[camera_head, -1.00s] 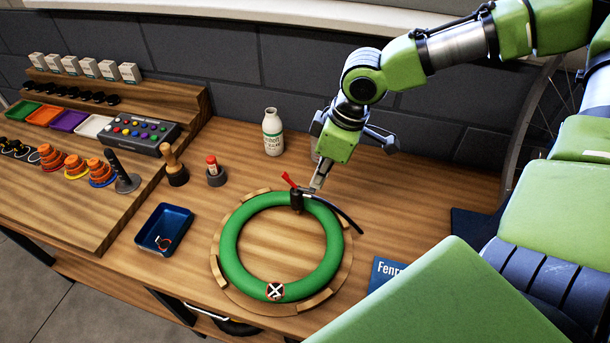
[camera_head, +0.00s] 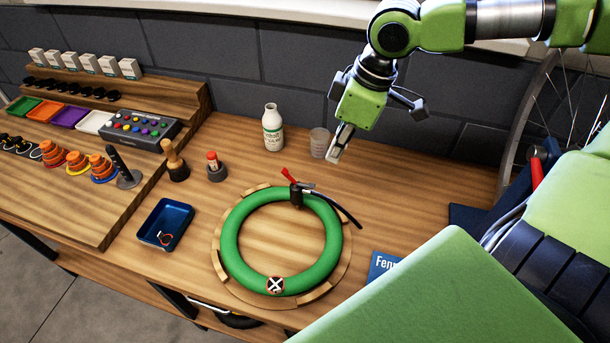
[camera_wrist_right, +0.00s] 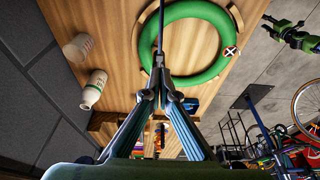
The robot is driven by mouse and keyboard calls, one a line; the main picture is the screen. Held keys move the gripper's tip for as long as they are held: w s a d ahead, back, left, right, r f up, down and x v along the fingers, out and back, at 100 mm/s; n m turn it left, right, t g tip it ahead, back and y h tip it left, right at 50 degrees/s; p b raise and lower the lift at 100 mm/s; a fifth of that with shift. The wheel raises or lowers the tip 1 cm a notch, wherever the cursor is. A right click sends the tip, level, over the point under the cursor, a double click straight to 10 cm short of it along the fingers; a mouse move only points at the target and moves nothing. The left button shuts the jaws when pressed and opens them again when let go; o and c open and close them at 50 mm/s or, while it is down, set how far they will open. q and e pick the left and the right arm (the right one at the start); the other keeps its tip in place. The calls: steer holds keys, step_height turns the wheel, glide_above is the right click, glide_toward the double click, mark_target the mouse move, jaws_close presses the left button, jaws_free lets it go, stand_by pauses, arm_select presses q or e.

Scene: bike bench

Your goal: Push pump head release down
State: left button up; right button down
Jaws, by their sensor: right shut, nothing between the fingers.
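The black pump head (camera_head: 296,196) sits on the far side of a green ring-shaped tube (camera_head: 229,243), which lies on a round wooden stand (camera_head: 217,262). Its red release lever (camera_head: 288,175) sticks up at a tilt to the left. A black hose (camera_head: 346,214) runs from the head to the right. My right gripper (camera_head: 334,158) is shut and empty, above the bench to the upper right of the pump head and apart from it. The right wrist view shows its closed fingers (camera_wrist_right: 158,92) and the green tube (camera_wrist_right: 213,71).
A white bottle (camera_head: 272,130) and a translucent cup (camera_head: 319,142) stand at the back, the cup close to my right gripper. A blue tray (camera_head: 165,226), a small red-capped container (camera_head: 213,163) and a wooden-handled tool (camera_head: 173,158) are left of the stand.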

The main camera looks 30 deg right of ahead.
steer(key=v, duration=0.4)
steer(key=shift+d+r, duration=0.1)
steer(key=shift+r, duration=0.15)
stand_by(0.4)
